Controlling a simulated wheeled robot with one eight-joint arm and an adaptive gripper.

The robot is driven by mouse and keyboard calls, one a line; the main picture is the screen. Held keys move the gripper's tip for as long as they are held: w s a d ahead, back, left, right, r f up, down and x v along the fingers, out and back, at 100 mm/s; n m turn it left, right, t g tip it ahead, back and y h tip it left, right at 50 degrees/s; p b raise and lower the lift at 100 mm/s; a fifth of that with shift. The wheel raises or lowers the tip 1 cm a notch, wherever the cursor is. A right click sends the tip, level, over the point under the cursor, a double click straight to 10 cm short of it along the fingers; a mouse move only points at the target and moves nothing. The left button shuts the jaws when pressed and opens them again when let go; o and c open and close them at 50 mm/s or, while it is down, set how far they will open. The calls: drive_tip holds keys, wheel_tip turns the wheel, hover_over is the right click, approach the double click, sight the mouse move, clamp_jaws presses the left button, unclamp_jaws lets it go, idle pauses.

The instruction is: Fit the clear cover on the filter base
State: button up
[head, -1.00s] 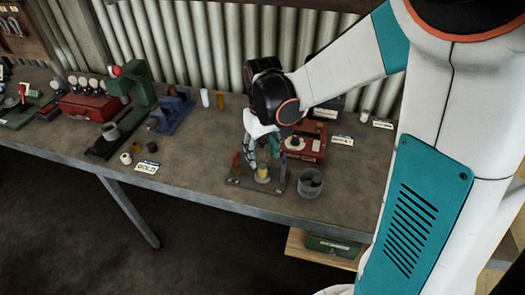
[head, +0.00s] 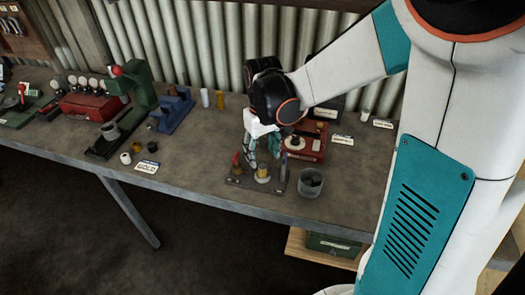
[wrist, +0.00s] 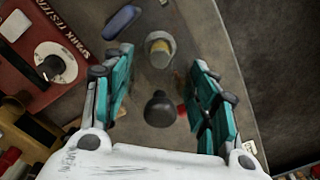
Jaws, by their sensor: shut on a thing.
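The filter base with its yellow element (head: 262,173) stands upright on a grey fixture plate (head: 238,182); in the wrist view the yellow element (wrist: 160,48) shows in a pale round rim ahead of my fingers. My gripper (head: 262,150) points down over the plate, close above the base. In the wrist view its teal fingers (wrist: 162,100) stand apart, shut on the clear cover, whose see-through wall I can hardly make out. A dark round knob (wrist: 160,108) shows between the fingers; I cannot tell whether it belongs to the cover.
A grey can (head: 311,183) stands right of the plate. A red tester box (head: 303,145) is behind, and a slim grey-blue post (head: 283,163) rises at the plate's right. The bench's front edge is near. Open bench lies left of the plate.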

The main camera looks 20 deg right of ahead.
drive_tip(key=shift+f+b, duration=2.35)
drive_tip(key=shift+f, duration=0.7)
idle(0.7)
idle(0.3)
drive_tip(key=o, duration=1.1)
drive_tip(key=shift+o, duration=0.5)
drive_tip(key=o, duration=0.3)
drive_tip(key=shift+o, duration=0.2)
drive_tip(key=shift+r, duration=0.15)
drive_tip(key=shift+r+p, duration=2.6)
drive_tip(key=shift+r, duration=0.8)
